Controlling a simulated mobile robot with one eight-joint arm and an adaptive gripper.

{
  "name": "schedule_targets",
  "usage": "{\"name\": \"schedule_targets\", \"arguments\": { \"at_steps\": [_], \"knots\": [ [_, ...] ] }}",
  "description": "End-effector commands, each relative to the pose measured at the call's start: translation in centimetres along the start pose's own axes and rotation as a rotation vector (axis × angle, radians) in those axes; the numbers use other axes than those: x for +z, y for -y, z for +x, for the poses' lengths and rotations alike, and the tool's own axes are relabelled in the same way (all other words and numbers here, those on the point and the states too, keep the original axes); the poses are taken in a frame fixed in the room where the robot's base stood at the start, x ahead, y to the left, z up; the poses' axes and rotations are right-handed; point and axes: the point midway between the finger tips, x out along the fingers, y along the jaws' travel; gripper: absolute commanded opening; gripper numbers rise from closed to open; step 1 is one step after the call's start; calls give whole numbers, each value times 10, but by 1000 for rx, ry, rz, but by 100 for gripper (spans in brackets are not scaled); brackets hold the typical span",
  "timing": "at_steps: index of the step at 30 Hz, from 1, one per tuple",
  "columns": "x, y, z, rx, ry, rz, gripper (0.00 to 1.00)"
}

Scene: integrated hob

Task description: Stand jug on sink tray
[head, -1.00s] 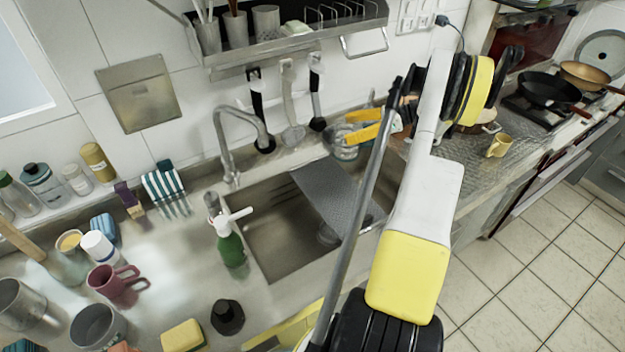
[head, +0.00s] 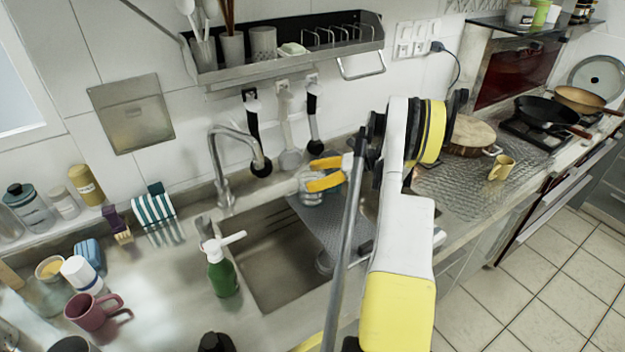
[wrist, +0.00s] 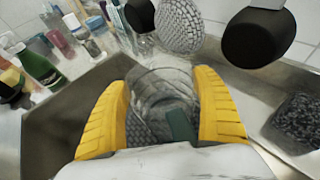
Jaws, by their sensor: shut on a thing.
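The clear glass jug (head: 312,192) is between the yellow fingers of my gripper (head: 323,174), which is shut on it. In the wrist view the jug (wrist: 160,90) shows its ringed, see-through body between both fingers, with a dark green strip near its lower right. The sink tray (head: 322,226) is a grey perforated plate lying across the sink. Part of it (wrist: 138,130) shows beside and through the jug. The jug appears upright over the tray's far part; I cannot tell whether its base touches the tray. My arm hides the tray's right side.
The tap (head: 218,165) stands behind the sink at the left. A green soap bottle (head: 222,275) stands at the sink's left edge. Utensils (head: 287,135) hang on the wall behind. The open sink basin (head: 270,265) lies left of the tray.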

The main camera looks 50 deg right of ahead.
Motion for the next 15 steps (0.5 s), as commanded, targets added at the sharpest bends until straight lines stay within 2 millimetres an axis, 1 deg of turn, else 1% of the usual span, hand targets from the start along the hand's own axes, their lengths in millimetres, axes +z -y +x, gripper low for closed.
{"name": "schedule_targets", "arguments": {
  "at_steps": [4, 8, 9, 10, 11, 15],
  "knots": [
    [2, 0, -1, 0, 1, 0, 36],
    [-2, 0, 1, 0, 0, 0, 36],
    [-2, 0, 0, 0, 0, 0, 86],
    [-1, 0, 0, 0, 0, 0, 96],
    [-1, 0, 0, 0, 0, 0, 100],
    [-1, 0, 0, 0, 0, 0, 100]
  ]
}}
